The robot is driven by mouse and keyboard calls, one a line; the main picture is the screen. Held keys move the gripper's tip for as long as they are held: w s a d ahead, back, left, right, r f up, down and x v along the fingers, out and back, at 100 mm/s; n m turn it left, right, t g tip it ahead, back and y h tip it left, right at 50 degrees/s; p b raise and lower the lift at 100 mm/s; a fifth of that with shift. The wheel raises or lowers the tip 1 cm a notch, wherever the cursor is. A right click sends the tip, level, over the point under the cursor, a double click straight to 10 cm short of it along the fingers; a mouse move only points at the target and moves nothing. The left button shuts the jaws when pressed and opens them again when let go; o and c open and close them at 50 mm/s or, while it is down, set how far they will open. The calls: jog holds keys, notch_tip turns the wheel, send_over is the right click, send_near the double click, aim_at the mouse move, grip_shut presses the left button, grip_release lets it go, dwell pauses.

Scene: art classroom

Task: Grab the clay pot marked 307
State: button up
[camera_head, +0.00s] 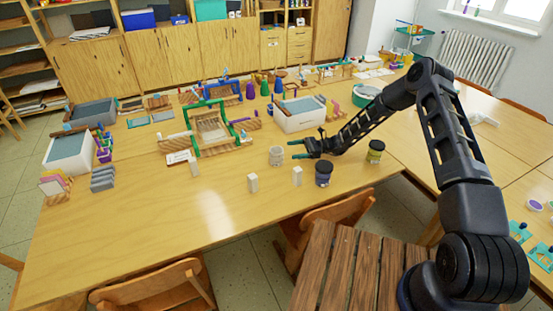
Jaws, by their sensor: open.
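A small pale grey pot (276,156) stands upright on the wooden table, just left of my gripper. It looks like a clay pot, but I cannot read any marking on it. My gripper (294,150) is open and empty, with its two teal fingers pointing left toward the pot. The fingertips appear a little short of the pot, with a gap between them and its right side. I cannot tell the exact height of the fingers above the table.
A dark blue jar (323,173) and an olive jar (375,151) stand near my arm. Small white blocks (252,182) (297,176) stand in front of the pot. A white bin (300,117) and a green-framed loom (208,128) are behind. The table's front left is clear.

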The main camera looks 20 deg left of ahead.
aim_at(273, 152)
jog(key=x, duration=1)
jog(key=shift+s+a, duration=0.2)
jog(key=shift+a, duration=0.05)
jog(key=shift+c, duration=0.4)
jog(key=c, duration=1)
